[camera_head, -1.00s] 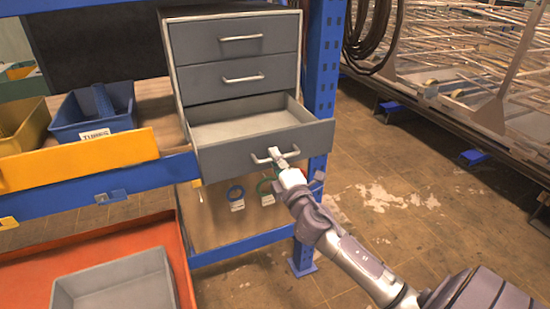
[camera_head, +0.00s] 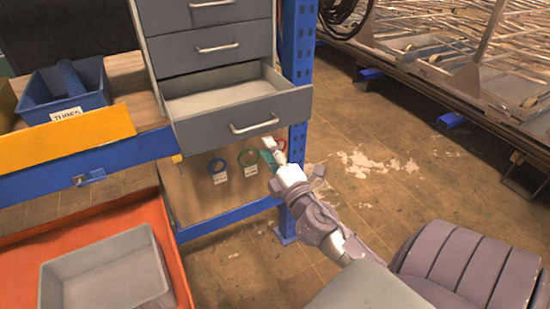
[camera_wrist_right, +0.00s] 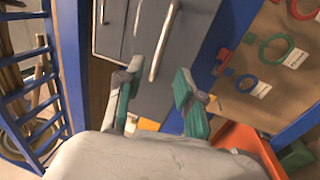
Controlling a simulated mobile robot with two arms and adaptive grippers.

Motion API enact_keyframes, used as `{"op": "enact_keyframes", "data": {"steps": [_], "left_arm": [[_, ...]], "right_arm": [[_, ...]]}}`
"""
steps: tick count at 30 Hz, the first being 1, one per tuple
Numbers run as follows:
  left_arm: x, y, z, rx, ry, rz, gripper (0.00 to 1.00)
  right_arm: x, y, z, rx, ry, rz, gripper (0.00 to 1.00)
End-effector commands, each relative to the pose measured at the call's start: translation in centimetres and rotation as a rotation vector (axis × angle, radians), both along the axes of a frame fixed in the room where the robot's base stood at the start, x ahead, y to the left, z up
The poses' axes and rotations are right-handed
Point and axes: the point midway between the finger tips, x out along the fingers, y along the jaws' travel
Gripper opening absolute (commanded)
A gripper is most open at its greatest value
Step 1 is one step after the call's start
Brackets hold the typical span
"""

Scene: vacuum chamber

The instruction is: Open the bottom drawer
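The grey drawer cabinet (camera_head: 150,50) has three drawers. Its bottom drawer (camera_head: 230,128) stands pulled out, with its empty inside showing; the two drawers above are shut. The bottom drawer's handle (camera_head: 254,127) is free, with nothing on it. My right gripper (camera_head: 272,152) is just below and to the right of that handle, apart from it. In the right wrist view my right gripper (camera_wrist_right: 157,96) has its two green-padded fingers spread, with nothing between them. A drawer handle (camera_wrist_right: 164,42) shows beyond the fingertips there. My left gripper is not in view.
A blue rack post (camera_head: 298,80) stands right beside the cabinet. A blue bin (camera_head: 66,103) labelled TUBES and a yellow bin front (camera_head: 75,132) are at left. An orange tray (camera_head: 168,245) holds a grey bin (camera_head: 105,275) below. Colored rings hang under the drawer.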

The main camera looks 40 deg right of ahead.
Motion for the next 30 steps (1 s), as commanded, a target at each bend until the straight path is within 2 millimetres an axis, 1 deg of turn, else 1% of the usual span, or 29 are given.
{"op": "enact_keyframes", "data": {"steps": [1,3,8,26,28,29,30], "left_arm": [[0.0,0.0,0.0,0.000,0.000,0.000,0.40],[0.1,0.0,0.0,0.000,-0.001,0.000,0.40],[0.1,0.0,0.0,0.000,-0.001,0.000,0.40],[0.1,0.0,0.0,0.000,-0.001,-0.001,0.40],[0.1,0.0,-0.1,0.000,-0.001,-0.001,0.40],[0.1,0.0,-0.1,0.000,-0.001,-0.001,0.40],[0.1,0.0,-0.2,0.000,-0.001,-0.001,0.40]], "right_arm": [[-0.9,0.2,-0.3,0.004,0.002,-0.002,0.37],[-1.8,0.4,-0.4,0.004,0.001,-0.002,0.37],[-3.0,0.6,-0.6,0.000,0.000,-0.002,0.37],[-3.1,0.7,-0.7,0.002,0.002,-0.001,0.37],[-2.9,0.6,-1.6,0.018,0.016,-0.001,0.37],[-2.8,0.6,-2.4,0.032,0.028,0.000,0.37],[-2.6,0.5,-3.9,0.057,0.052,0.001,0.37]]}}
